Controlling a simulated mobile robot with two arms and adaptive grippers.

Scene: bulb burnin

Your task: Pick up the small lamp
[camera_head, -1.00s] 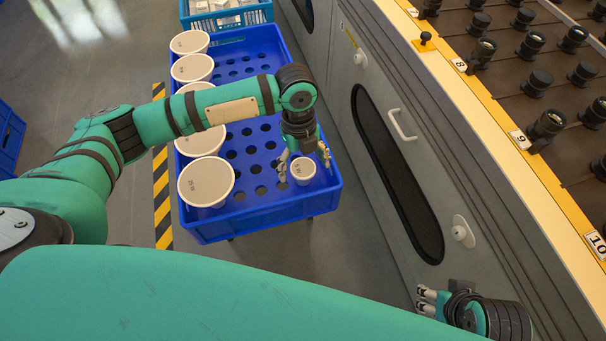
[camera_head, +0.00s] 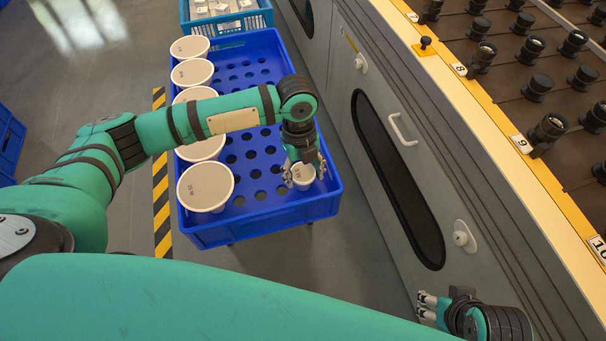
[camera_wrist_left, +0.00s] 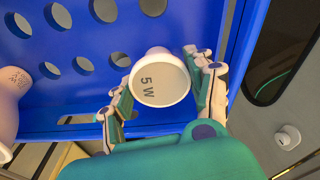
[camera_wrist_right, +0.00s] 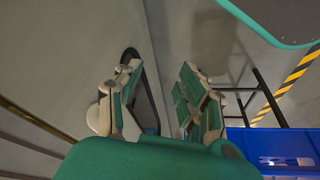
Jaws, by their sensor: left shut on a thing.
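The small lamp (camera_head: 303,174) is a white bulb with a flat round face marked "5 W". It is at the near right corner of the blue crate (camera_head: 262,213). My left gripper (camera_head: 304,170) is shut on it, with a finger on each side. In the left wrist view the small lamp (camera_wrist_left: 160,80) sits between the fingers of my left gripper (camera_wrist_left: 163,88), face toward the camera. Whether its base still touches the crate is hidden. My right gripper (camera_head: 428,306) is low at the right beside the cabinet; the right wrist view shows its fingers (camera_wrist_right: 160,100) apart and empty.
Several larger white lamps (camera_head: 206,186) stand in a row along the crate's left side. A light blue crate (camera_head: 232,22) is behind. The grey cabinet (camera_head: 385,180) with its handle (camera_head: 403,128) and the socket panel above stand close on the right.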

